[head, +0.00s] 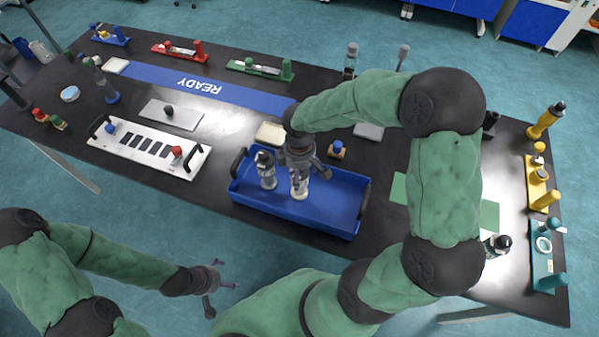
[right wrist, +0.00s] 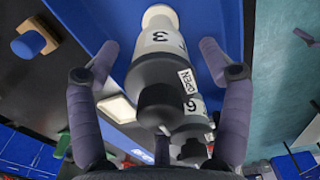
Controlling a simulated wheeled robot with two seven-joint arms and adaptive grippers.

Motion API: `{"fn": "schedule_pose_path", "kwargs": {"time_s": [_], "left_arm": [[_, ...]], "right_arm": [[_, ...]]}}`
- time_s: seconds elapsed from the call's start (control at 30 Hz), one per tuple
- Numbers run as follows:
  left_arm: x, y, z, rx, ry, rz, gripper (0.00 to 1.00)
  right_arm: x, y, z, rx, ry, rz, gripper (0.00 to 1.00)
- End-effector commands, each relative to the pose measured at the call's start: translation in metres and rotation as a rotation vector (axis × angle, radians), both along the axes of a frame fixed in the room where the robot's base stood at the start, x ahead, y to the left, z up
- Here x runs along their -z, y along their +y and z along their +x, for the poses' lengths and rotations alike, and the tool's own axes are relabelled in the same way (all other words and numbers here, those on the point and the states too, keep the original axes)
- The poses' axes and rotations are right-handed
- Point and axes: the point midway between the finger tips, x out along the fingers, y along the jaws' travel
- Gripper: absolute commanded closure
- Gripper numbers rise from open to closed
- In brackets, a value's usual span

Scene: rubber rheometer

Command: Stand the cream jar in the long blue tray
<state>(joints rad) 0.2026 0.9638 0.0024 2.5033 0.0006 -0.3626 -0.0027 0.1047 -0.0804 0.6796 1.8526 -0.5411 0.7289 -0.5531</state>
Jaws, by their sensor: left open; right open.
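The long blue tray (head: 335,217) lies near the front edge of the black table. The cream jar (head: 299,188) stands in it, a pale jar with its top partly hidden by my right gripper (head: 305,168). In the right wrist view the jar (right wrist: 165,45) has a cream end, a grey upper part, a black knob and a "3". My open right gripper (right wrist: 158,58) has a finger on each side of it, with gaps visible. A second jar (head: 265,170) with a dark top stands in the tray to the left. My left gripper (head: 210,285) is open and empty, off the table's front.
A white slotted plate (head: 148,150) with black handles lies left of the tray. A small blue-topped block (head: 337,149) stands behind it. A green mat (head: 488,215) and a dark-capped bottle (head: 497,245) are at right. The tray's right part is free.

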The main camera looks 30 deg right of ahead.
Motion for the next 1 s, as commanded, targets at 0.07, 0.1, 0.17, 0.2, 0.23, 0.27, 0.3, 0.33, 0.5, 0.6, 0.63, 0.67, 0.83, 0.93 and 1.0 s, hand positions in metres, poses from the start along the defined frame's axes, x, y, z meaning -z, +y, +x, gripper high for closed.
{"fn": "schedule_pose_path", "kwargs": {"time_s": [0.07, 0.1, 0.17, 0.2, 0.23, 0.27, 0.3, 0.33, 0.5, 0.6, 0.63, 0.67, 0.83, 0.93, 1.0], "left_arm": [[-0.006, 0.0, 0.0, 0.0, 0.0, 0.0, 0.13], [-0.008, 0.0, 0.0, 0.0, 0.0, 0.0, 0.13], [-0.011, 0.0, 0.0, 0.0, 0.0, 0.0, 0.13], [-0.013, 0.0, 0.0, 0.0, 0.0, 0.0, 0.13], [-0.015, 0.0, 0.0, 0.0, 0.0, 0.0, 0.13], [-0.016, 0.0, 0.0, 0.0, 0.0, 0.0, 0.13], [-0.018, 0.0, 0.0, 0.0, 0.0, 0.0, 0.13], [-0.019, 0.0, 0.0, 0.0, 0.0, 0.0, 0.13], [-0.024, 0.0, 0.0, 0.0, 0.0, 0.0, 0.13], [-0.025, 0.0, 0.0, 0.0, 0.0, 0.0, 0.13], [-0.026, 0.0, 0.0, 0.0, 0.0, 0.0, 0.13], [-0.026, 0.0, 0.0, 0.0, 0.0, 0.0, 0.13], [-0.026, 0.0, 0.0, 0.0, 0.0, 0.0, 0.13], [-0.026, 0.0, 0.0, 0.0, 0.0, 0.0, 0.13], [-0.026, 0.0, 0.0, 0.0, 0.0, 0.0, 0.13]], "right_arm": [[-0.017, 0.0, 0.001, 0.001, -0.005, 0.0, 0.21], [-0.025, 0.0, 0.001, 0.0, -0.004, 0.0, 0.21], [-0.038, 0.0, 0.001, -0.001, -0.006, 0.0, 0.21], [-0.046, 0.0, 0.001, -0.001, -0.005, 0.0, 0.21], [-0.052, 0.0, 0.001, -0.001, -0.005, 0.0, 0.21], [-0.058, 0.0, 0.001, 0.0, -0.004, 0.0, 0.21], [-0.066, 0.0, 0.001, 0.0, -0.004, 0.0, 0.21], [-0.072, 0.0, 0.001, 0.0, -0.004, 0.0, 0.21], [-0.097, 0.0, 0.001, -0.001, -0.003, 0.0, 0.21], [-0.105, 0.0, 0.0, -0.001, -0.001, 0.001, 0.21], [-0.107, 0.0, 0.0, -0.001, -0.001, 0.001, 0.21], [-0.109, 0.0, 0.0, -0.001, -0.001, 0.0, 0.21], [-0.112, 0.0, 0.0, -0.001, -0.001, 0.001, 0.21], [-0.111, 0.0, 0.0, -0.001, -0.001, 0.001, 0.21], [-0.111, 0.0, 0.0, -0.001, -0.001, 0.001, 0.21]]}}
